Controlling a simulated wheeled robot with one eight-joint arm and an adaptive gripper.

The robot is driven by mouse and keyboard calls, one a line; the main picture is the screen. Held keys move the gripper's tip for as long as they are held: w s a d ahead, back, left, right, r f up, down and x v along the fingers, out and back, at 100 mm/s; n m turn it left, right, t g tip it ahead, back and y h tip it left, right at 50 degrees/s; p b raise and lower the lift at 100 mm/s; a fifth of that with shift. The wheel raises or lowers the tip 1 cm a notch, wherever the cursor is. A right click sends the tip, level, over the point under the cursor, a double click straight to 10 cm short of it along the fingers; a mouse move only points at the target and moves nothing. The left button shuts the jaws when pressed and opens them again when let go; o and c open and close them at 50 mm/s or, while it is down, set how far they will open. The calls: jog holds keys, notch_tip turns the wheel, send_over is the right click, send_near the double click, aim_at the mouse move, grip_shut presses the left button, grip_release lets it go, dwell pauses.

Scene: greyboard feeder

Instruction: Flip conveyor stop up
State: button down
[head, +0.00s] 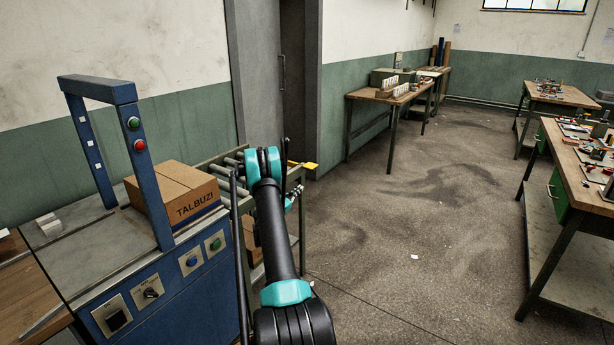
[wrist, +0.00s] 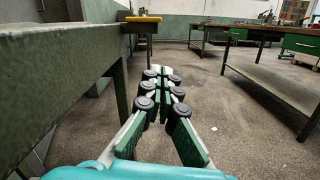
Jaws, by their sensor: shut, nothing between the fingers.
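The yellow conveyor stop (head: 308,165) is at the far end of the roller conveyor (head: 228,172), sticking out level past its side rail. In the wrist view the stop (wrist: 142,18) shows as a flat yellow bar at the end of the green rail (wrist: 62,78). My gripper (wrist: 161,78) is shut and empty. It is beside the rail, lower than the stop, and points along the rail; the stop is ahead and above the fingers. In the head view my arm hides part of the conveyor and most of my gripper.
A cardboard box (head: 176,194) marked TALBUZI sits at the machine's (head: 165,290) outlet, by the rollers. Another box (head: 252,240) is under the conveyor. Workbenches (head: 380,97) stand farther off.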

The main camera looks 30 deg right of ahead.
jog(key=n, duration=0.1)
jog(key=w+f+n+t+h, duration=0.1)
jog(key=f, duration=0.1)
jog(key=shift+w+a+f+n, duration=0.2)
jog(key=shift+a+f+n, duration=0.05)
jog(key=shift+n, duration=0.15)
jog(key=w+d+r, duration=0.3)
jog(key=d+r, duration=0.3)
jog(key=d, duration=0.3)
jog(key=shift+w+r, duration=0.25)
jog(key=shift+w, duration=0.1)
